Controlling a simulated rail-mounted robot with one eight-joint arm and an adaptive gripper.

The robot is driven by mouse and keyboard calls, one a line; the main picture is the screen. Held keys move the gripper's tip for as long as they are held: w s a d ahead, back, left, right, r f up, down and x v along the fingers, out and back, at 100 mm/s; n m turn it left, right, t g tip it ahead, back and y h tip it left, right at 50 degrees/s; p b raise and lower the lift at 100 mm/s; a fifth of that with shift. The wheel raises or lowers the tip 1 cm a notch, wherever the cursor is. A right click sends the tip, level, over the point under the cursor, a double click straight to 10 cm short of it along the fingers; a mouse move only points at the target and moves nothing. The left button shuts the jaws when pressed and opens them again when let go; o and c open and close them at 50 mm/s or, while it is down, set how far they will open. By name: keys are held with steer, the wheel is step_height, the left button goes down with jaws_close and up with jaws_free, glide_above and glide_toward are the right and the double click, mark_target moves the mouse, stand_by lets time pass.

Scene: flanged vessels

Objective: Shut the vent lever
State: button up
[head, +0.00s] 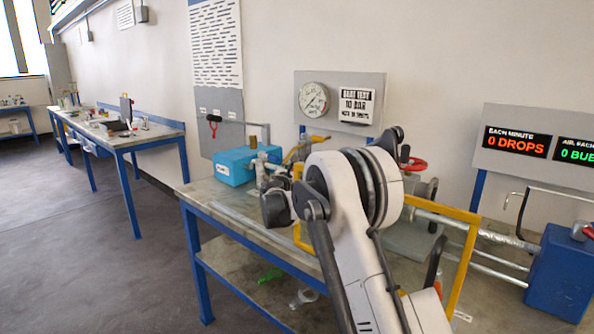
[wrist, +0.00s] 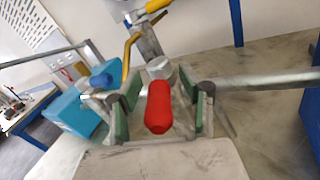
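In the wrist view a lever with a red grip (wrist: 158,106) points toward the camera, with a grey metal piece at its far end. No label on it can be read, so I cannot confirm it is the vent lever. My gripper (wrist: 158,93) is open, with a green-padded finger on each side of the red grip. Gaps show between the pads and the grip. In the head view my gripper (head: 266,180) is small and partly covered by my arm beside the blue box, and the red grip between the fingers is hidden there.
A blue box (head: 238,166) stands left of my gripper. Yellow bars (wrist: 130,52) and pipes (wrist: 265,81) are close by. A red handwheel (head: 415,164) is right of my arm. A pressure gauge (head: 314,99) and drop-count display (head: 520,142) stand behind the bench (head: 225,198).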

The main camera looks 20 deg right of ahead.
steer(key=v, duration=1.2)
